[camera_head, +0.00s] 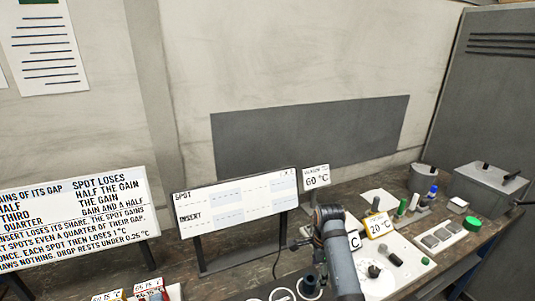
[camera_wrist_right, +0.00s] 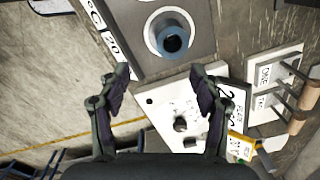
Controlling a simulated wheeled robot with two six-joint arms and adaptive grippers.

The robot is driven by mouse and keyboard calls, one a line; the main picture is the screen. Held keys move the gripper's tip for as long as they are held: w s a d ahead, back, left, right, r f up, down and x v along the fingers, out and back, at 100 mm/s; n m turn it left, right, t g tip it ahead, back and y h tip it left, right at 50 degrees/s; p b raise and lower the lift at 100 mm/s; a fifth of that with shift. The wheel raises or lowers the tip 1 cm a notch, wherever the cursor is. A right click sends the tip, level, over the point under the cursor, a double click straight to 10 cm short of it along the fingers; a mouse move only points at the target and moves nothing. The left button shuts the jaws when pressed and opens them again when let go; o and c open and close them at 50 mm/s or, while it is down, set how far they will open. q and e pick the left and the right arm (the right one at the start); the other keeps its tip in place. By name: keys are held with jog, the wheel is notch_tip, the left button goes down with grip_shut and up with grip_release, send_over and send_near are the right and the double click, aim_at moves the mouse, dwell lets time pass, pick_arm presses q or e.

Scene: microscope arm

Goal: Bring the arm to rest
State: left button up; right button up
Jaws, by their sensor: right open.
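My right gripper (camera_wrist_right: 160,82) is open in the right wrist view, with its two dark fingers apart and nothing between them. Below and beyond it lies a white plate (camera_wrist_right: 158,103) with black knobs (camera_wrist_right: 181,125). A grey block with a blue-ringed round hole (camera_wrist_right: 172,38) lies just beyond the fingertips in the picture. In the head view my right arm (camera_head: 342,262) hangs over the bench at lower centre; its fingers are hard to make out. The white plate (camera_head: 408,268) shows to its right. My left gripper is not in view. I cannot single out a separate microscope arm.
A white board marked SPOT and INSERT (camera_head: 240,203) and a text board (camera_head: 75,212) stand at the back. A 60 °C sign (camera_head: 316,178), a yellow-edged 20 °C card (camera_head: 379,225), a grey box (camera_head: 485,187) and a tray of grey pads (camera_head: 440,238) crowd the right.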

jog(key=s+d+f+n, duration=0.1)
jog(key=s+f, duration=0.1)
jog(key=s+d+f+n, duration=0.1)
jog(key=s+f+n, duration=0.1)
jog(key=s, duration=0.1)
jog(key=s+d+f+n+t, duration=0.1)
jog(key=s+d+f+n, duration=0.1)
jog(key=s, duration=0.1)
jog(key=shift+f, duration=0.1)
jog(key=s+d+r+n+t+h, duration=0.1)
jog(key=s+d+r+n+t, duration=0.1)
jog(key=s+n, duration=1.35)
notch_tip(320, 180, down, 28)
jog(key=s+d+f+m+g+b, duration=0.1)
jog(key=s+d+m+b, duration=0.1)
jog(key=s+b, duration=0.15)
jog(key=s+d+f+g+b, duration=0.1)
jog(key=s+f+b, duration=0.3)
jog(key=s+f, duration=1.4)
notch_tip(320, 180, down, 4)
jog(key=shift+s+d+f+b, duration=0.2)
jog(key=shift+s+d+b, duration=0.2)
